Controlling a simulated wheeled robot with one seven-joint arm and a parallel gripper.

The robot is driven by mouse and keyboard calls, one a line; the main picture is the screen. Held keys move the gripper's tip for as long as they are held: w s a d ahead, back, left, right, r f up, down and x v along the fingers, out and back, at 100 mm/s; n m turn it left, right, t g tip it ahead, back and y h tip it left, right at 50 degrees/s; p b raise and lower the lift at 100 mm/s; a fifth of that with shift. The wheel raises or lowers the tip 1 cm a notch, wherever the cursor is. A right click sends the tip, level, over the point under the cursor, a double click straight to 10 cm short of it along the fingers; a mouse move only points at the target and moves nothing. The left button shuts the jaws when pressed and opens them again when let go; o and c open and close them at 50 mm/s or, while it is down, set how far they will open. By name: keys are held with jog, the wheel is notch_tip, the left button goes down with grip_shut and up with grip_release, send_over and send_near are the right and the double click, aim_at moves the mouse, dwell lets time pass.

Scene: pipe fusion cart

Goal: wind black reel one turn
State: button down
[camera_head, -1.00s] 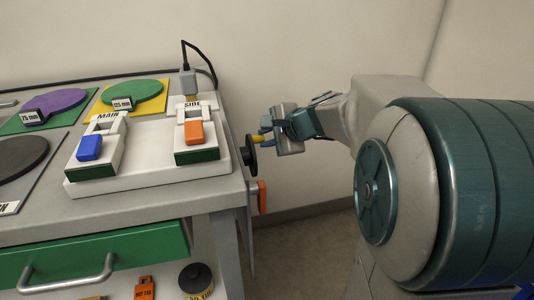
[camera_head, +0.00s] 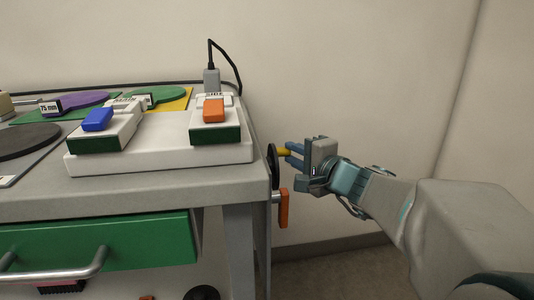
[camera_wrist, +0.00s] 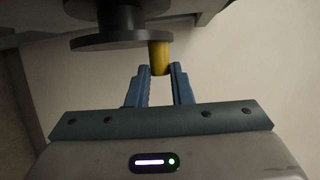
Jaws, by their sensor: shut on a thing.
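The black reel (camera_head: 272,165) is mounted on the right side of the cart and shows edge-on in the head view. It also shows at the top of the wrist view (camera_wrist: 118,42). A yellow handle (camera_head: 284,153) sticks out from the reel toward my gripper (camera_head: 291,155). In the wrist view the handle (camera_wrist: 159,55) has its free end between the blue fingertips of my gripper (camera_wrist: 160,72). The fingers are shut on the handle. The far side of the reel is hidden.
An orange-handled lever (camera_head: 283,208) hangs just below the reel on the cart side. The cart top (camera_head: 150,180) carries a white base with a blue switch (camera_head: 97,119) and an orange switch (camera_head: 213,110). A grey plug (camera_head: 211,82) with a black cable stands behind. Wall space at right is clear.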

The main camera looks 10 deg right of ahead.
jog(key=f+n+t+y, duration=0.1)
jog(key=t, duration=0.1)
jog(key=s+f+n+t+y, duration=0.1)
jog(key=n+t+y, duration=0.1)
jog(key=s+f+n+t+y, duration=0.1)
jog(key=t, duration=0.1)
jog(key=shift+d+f+n+t+y, duration=0.1)
jog(key=shift+n+t+y, duration=0.3)
jog(key=shift+s+f+n+y, duration=0.15)
jog(key=shift+f+n+y, duration=0.1)
jog(key=shift+n+y, duration=0.7)
jog(key=shift+f+n+t+y, duration=0.3)
jog(key=shift+n+y, duration=0.35)
jog(key=shift+y, duration=0.4)
